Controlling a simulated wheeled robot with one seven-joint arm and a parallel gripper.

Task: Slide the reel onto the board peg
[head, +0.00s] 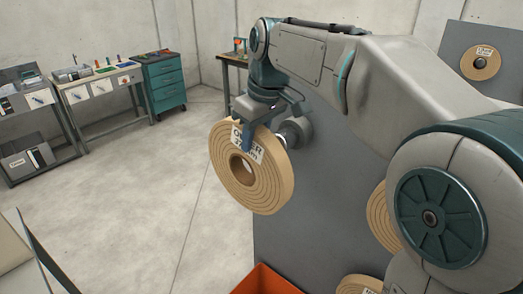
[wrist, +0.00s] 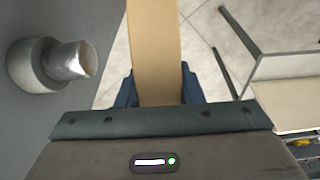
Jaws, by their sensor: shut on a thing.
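A tan reel (head: 268,185) with a white label and a round centre hole hangs upright from my gripper (head: 247,138). In the wrist view the reel's rim (wrist: 155,45) runs between the two blue fingers of my gripper (wrist: 158,90), which are shut on it. The grey board (head: 315,205) stands behind and right of the reel in the head view. A bare silver peg (wrist: 72,62) with a round collar sticks out of the board, left of the reel and apart from it. The peg (head: 291,131) is partly hidden by the reel in the head view.
Other reels hang on the board at upper right (head: 480,62) and right (head: 379,215), and one shows at the bottom (head: 358,285). An orange bin (head: 265,281) stands below. Workbenches (head: 100,82) and a teal drawer cabinet (head: 164,82) stand far left. The floor between is clear.

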